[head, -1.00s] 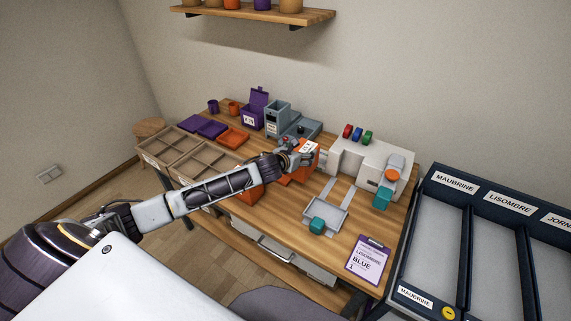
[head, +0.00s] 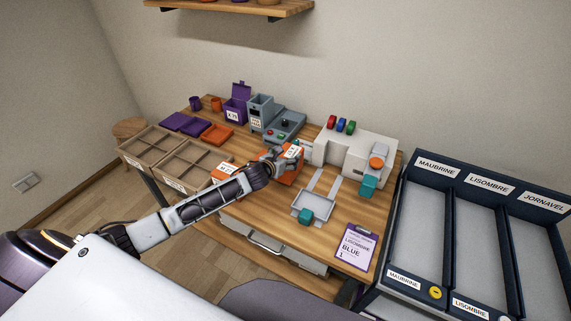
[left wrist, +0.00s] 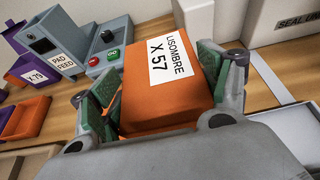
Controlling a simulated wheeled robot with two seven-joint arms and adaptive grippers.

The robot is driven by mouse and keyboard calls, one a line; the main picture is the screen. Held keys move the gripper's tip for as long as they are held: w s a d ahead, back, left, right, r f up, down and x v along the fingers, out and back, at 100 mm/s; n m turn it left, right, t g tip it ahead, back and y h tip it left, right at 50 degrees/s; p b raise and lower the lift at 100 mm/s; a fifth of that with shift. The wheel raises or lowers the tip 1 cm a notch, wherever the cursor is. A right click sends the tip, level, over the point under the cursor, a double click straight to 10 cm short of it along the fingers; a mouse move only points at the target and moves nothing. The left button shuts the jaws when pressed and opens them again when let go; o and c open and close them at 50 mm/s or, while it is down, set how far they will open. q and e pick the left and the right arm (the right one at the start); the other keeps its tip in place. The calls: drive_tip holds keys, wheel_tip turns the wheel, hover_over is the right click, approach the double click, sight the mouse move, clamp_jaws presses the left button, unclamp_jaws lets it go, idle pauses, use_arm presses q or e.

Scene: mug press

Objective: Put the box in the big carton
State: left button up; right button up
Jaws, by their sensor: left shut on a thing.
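An orange box (left wrist: 165,90) with a white label reading LISOMBRE X 57 is between the fingers of my left gripper (left wrist: 160,112) in the left wrist view. The green finger pads press on its two sides. In the head view this box (head: 293,176) is at mid-table, left of the white press, partly hidden by the left gripper (head: 284,162). I cannot tell whether it rests on the table. A second orange box (head: 221,173) with a white label is partly hidden behind my left arm. I cannot clearly make out a big carton. My right gripper is not in view.
The white press (head: 345,155) stands right of the held box, the grey pad feed (head: 258,113) behind it. A small tray (head: 312,206) and clipboard (head: 355,247) lie in front. Wooden trays (head: 188,163) are at left. Dark labelled bins (head: 478,240) stand at far right.

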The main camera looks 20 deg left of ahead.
use_arm(q)
drive_tip(key=shift+f, duration=1.75)
drive_tip(key=o, duration=1.6)
drive_tip(key=shift+f, duration=0.15)
drive_tip(key=d+v, duration=0.1)
drive_tip(key=v, duration=1.1)
drive_tip(key=shift+a, duration=0.45)
drive_tip(key=shift+o, duration=0.2)
